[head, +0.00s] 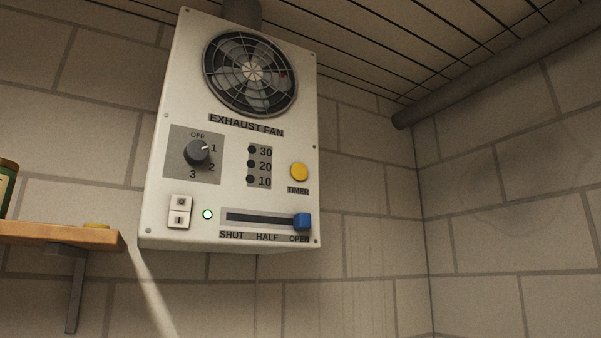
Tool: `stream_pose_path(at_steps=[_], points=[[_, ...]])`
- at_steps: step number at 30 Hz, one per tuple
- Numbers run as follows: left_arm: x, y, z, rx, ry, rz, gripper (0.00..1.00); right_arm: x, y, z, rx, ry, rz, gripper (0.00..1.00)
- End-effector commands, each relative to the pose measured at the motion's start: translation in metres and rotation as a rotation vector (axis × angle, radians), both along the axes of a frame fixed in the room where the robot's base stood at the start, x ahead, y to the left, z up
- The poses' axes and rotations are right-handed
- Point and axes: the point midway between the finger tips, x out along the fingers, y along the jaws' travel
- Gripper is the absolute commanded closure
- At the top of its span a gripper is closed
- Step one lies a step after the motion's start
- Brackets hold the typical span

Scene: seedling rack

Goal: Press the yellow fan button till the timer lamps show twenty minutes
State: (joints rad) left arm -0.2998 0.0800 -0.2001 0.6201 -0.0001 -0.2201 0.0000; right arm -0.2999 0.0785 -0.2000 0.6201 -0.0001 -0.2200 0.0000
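The exhaust fan box (225,225) is a white panel on the block wall, seen from below. The round yellow timer button (299,172) is on its right side, above the word TIMER. Left of it, the timer lamps for 30 (252,150), 20 (251,165) and 10 (250,179) all look dark. The rotary knob (197,153) has its white mark toward 1. The blue slider (302,221) is at the OPEN end. A small lamp (207,214) glows green beside the rocker switch (179,212). Neither gripper is in view.
A pipe (500,72) runs along the upper right. The space before the panel looks clear.

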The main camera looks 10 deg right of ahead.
Motion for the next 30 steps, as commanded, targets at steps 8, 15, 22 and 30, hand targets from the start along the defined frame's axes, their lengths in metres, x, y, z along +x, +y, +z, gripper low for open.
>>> stream_pose_path(at_steps=[8,15,22,30], points=[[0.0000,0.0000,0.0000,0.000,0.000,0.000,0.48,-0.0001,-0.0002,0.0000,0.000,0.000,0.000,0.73],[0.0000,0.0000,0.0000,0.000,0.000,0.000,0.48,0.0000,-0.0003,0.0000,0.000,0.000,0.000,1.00],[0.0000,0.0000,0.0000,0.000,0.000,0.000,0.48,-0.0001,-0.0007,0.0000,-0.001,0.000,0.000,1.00],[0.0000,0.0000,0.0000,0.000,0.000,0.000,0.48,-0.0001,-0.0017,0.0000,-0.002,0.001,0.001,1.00]])
